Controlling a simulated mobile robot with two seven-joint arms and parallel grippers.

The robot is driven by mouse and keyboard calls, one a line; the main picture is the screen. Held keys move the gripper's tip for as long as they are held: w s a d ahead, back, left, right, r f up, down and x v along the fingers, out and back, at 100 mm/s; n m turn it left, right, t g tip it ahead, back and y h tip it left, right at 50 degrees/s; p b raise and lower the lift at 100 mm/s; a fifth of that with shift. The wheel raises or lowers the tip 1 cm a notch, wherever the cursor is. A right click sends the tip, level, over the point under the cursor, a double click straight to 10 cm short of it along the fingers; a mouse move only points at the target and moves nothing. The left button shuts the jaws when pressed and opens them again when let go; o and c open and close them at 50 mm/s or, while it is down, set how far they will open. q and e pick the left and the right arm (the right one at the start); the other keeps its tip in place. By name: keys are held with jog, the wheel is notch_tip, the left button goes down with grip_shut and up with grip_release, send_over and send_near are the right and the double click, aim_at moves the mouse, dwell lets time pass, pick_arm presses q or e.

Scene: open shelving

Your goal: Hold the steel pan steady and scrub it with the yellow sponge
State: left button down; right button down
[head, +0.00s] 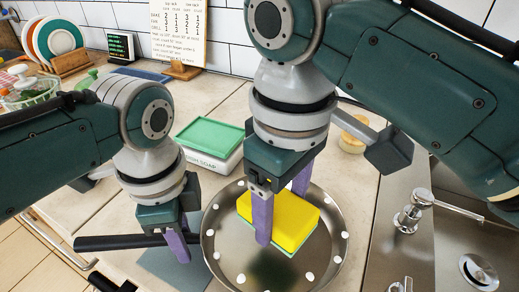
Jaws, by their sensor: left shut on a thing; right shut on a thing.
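The steel pan (221,250) lies on the counter, its shiny inside dotted with several white spots around the edge. Its black handle (115,242) points left. My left gripper (178,246) is shut on the handle close to the pan's rim; its far finger is mostly hidden. My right gripper (280,208) has its purple fingers on either side of the yellow sponge (297,221) and is shut on it. The sponge has a green underside and is over the pan's inside; whether it touches the surface is hard to tell.
A green-lidded soap box (210,135) stands behind the pan. A sink (480,262) with a tap (412,214) is at right. A dish rack with plates (57,40), a basket (28,92) and a sign card (179,30) stand at the back.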

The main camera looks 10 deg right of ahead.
pick_arm(q)
jog(key=c, duration=0.6)
grip_release()
jog(key=shift+o, duration=0.2)
jog(key=shift+r, duration=0.1)
